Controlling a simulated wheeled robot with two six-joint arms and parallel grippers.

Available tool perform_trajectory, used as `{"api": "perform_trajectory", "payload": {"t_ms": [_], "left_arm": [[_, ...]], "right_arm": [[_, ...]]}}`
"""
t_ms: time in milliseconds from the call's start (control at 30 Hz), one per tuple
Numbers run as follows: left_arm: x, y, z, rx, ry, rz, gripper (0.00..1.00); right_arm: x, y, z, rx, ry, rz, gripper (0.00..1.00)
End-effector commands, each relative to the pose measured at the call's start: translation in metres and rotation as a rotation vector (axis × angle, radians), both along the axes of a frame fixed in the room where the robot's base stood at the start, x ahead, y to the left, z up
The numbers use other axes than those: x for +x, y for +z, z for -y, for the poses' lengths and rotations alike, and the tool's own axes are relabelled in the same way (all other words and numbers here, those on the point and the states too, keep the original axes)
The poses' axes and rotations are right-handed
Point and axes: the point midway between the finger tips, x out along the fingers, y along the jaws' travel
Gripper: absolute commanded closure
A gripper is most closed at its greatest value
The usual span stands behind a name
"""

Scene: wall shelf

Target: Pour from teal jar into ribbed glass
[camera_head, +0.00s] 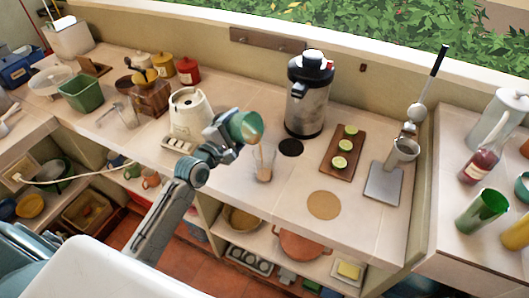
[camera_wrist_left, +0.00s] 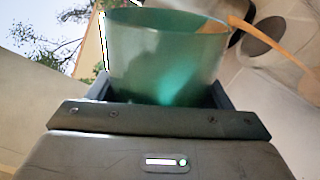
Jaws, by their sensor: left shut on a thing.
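The teal jar (camera_head: 243,126) is held in my left gripper (camera_head: 226,137), tipped far over with its mouth toward the lower right. The jar also fills the upper middle of the left wrist view (camera_wrist_left: 165,50), between the two fingers. A tan stream (camera_wrist_left: 270,42) leaves the jar's rim in that view. The ribbed glass (camera_head: 265,165) stands upright on the counter just below and right of the jar's mouth. Tan content shows in the glass; its exact level is hard to tell. My right gripper is not in view.
A steel airpot (camera_head: 308,95) stands behind the glass, with a black disc (camera_head: 290,148) near it. A cream kettle-like pot (camera_head: 190,113) is left of the jar. A round cork mat (camera_head: 324,205) and a board with cut limes (camera_head: 337,165) lie to the right.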

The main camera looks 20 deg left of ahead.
Motion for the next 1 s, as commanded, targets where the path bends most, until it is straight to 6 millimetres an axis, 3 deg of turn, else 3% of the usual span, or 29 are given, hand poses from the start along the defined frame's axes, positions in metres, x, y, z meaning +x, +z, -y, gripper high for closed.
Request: {"api": "perform_trajectory", "payload": {"t_ms": [1000], "left_arm": [[-0.0002, 0.0076, 0.0018, 0.089, 0.000, 0.020, 0.64]], "right_arm": [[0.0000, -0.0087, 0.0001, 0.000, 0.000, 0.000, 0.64]]}}
